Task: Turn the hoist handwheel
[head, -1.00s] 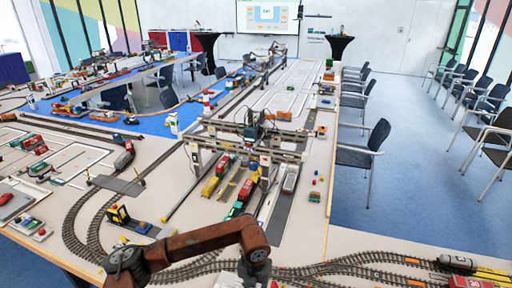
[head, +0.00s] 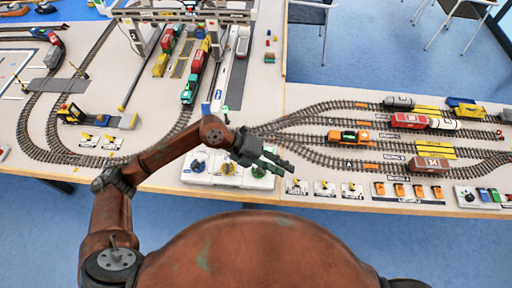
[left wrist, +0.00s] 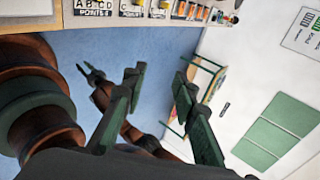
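A white control panel (head: 206,179) lies at the table's front edge in the head view. It carries a blue handwheel (head: 198,167), a yellow one (head: 228,169) and a green one (head: 259,171); I cannot read which is the hoist's. My left gripper (head: 280,166) is above the panel's right end, over the green wheel and partly covering it. The left wrist view shows its two fingers (left wrist: 165,75) spread apart with nothing between them. My right gripper (left wrist: 94,72) shows small in the left wrist view, fingers apart and empty, away from the panel.
The gantry crane (head: 185,15) stands over tracks and wagons at the back. Several rail tracks with wagons (head: 345,137) lie to the right. Small switch boxes (head: 325,188) line the front edge right of the panel. Blue floor lies beyond the table edge.

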